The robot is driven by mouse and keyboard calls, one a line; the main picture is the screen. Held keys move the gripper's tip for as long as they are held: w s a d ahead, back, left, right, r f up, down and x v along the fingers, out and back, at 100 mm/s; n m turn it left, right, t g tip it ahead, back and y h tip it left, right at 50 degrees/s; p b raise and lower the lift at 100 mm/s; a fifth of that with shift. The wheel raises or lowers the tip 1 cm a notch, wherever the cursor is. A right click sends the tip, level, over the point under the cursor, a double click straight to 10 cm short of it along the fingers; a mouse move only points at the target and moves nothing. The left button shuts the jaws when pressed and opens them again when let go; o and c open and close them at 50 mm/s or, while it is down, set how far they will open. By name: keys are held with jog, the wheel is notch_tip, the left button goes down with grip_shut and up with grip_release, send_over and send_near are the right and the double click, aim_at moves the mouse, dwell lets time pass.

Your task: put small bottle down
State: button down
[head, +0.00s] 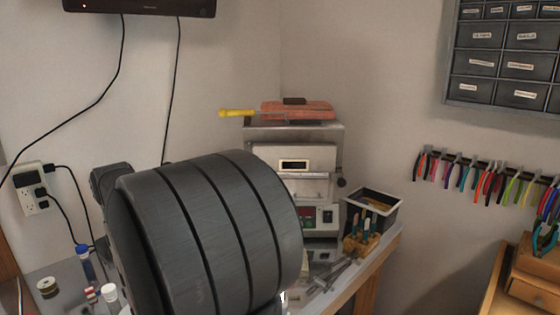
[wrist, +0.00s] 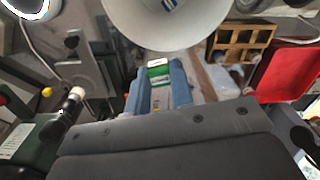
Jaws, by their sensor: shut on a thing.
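My gripper (wrist: 160,88) shows in the wrist view as two blue-grey fingers at the middle. It is shut on the small bottle (wrist: 158,72), which shows between the fingers as a small thing with green and white bands. The fingers hide its sides, and I cannot tell whether its base touches anything below. In the head view my large dark arm link covers the middle, and the gripper and the held bottle are hidden behind it.
A large white round thing (wrist: 165,28) is close beyond the fingers. A wooden rack (wrist: 240,42) and a red tray (wrist: 290,68) lie to the right. Blue-capped (head: 84,263) and white-capped (head: 110,298) bottles stand at the bench's left. A furnace (head: 293,160) stands behind.

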jog(key=w+d+m, duration=0.4)
jog(key=w+d, duration=0.2)
jog(key=d, duration=0.6)
jog(key=w+d+m, duration=0.4)
jog(key=w+d, duration=0.3)
jog(key=d, duration=0.5)
jog(key=w+d+m, duration=0.3)
jog(key=w+d, duration=0.3)
jog(key=d, duration=0.7)
jog(key=a, duration=0.7)
notch_tip(320, 180, up, 18)
jog(key=s+a+n+t, duration=0.15)
jog(key=s+a, duration=0.25)
jog(key=a, duration=1.3)
jog(key=s+a+n, duration=0.3)
jog(key=s+a, duration=0.1)
jog(key=a, duration=1.3)
jog(key=shift+y, duration=0.3)
jog(key=f, duration=3.6)
jog(key=shift+w+d+f, duration=0.15)
jog(key=shift+w+d, duration=0.05)
jog(key=shift+w, duration=0.15)
jog(key=shift+f, duration=0.1)
